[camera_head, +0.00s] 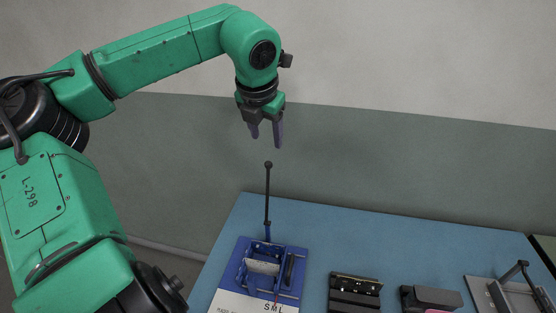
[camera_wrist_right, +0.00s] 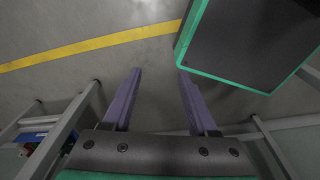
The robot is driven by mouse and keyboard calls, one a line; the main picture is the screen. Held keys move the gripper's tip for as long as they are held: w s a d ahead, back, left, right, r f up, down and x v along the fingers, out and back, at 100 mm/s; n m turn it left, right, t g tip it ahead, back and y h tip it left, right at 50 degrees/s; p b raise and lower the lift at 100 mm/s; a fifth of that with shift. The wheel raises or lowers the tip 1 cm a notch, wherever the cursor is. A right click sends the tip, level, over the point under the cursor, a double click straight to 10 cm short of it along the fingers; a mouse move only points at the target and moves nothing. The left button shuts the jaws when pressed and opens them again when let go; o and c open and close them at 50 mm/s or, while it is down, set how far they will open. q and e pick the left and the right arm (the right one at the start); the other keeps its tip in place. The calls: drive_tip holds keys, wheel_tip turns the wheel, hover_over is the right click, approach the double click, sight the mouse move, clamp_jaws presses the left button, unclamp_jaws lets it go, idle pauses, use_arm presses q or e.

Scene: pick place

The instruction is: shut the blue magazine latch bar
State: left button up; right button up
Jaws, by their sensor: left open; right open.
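The blue magazine (camera_head: 243,260) sits at the left part of the blue table. Its latch bar (camera_head: 267,195) is a thin dark rod with a round knob on top, standing upright from the back of the magazine. My left gripper (camera_head: 266,142) is open and empty, above the bar's knob and apart from it in the picture. My right gripper (camera_wrist_right: 155,85) is open and empty in the right wrist view, with bare floor beyond its fingers. The right gripper does not show in the head view.
On the blue table (camera_head: 390,240), right of the magazine, are a black block device (camera_head: 354,293), a dark grey part (camera_head: 432,298) and a grey fixture with a raised dark lever (camera_head: 510,280). A white labelled plate (camera_head: 235,302) lies in front of the magazine. A wall stands behind.

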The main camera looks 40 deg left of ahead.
use_arm(q)
drive_tip(key=p, duration=0.2)
hover_over(268, 162)
drive_tip(key=s+d, duration=0.1)
drive_tip(key=s, duration=0.2)
wheel_tip(268, 162, down, 6)
drive_tip(key=x, duration=0.4)
drive_tip(key=w+p+x, duration=0.1)
drive_tip(key=x, duration=0.1)
drive_tip(key=shift+w+d+r, duration=0.1)
drive_tip(key=shift+d, duration=0.2)
drive_tip(key=shift+a+f, duration=0.15)
drive_tip(key=shift+f, duration=0.2)
drive_tip(key=shift+a+f, duration=0.1)
drive_tip(key=shift+f, duration=0.1)
clamp_jaws()
use_arm(e)
drive_tip(key=r, duration=0.1)
drive_tip(key=s+r, duration=0.1)
drive_tip(key=r, duration=0.1)
drive_tip(key=shift+s+a+r, duration=0.1)
drive_tip(key=shift+s+a, duration=0.2)
drive_tip(key=shift+a, duration=0.05)
use_arm(q)
drive_tip(key=shift+w, duration=0.1)
use_arm(e)
drive_tip(key=shift+d, duration=0.1)
